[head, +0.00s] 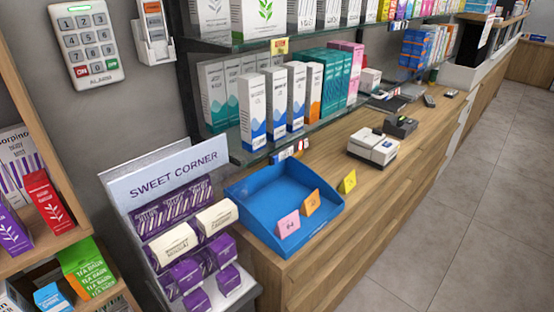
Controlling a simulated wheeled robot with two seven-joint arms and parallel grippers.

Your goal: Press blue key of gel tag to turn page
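Neither of my grippers is in view. Small tags hang on the shelf edges. A yellow-orange tag (280,46) is on the upper shelf's edge. A white tag with red and blue spots (286,153) is on the lower shelf's edge, just behind the blue tray, with a similar one (302,145) close to its right. They are too small to read, so I cannot tell which is the gel tag, what page it shows or where its blue key is.
A keypad (87,42) is on the wall. A grey-white device (373,147) stands farther along. The floor (450,210) at right is clear.

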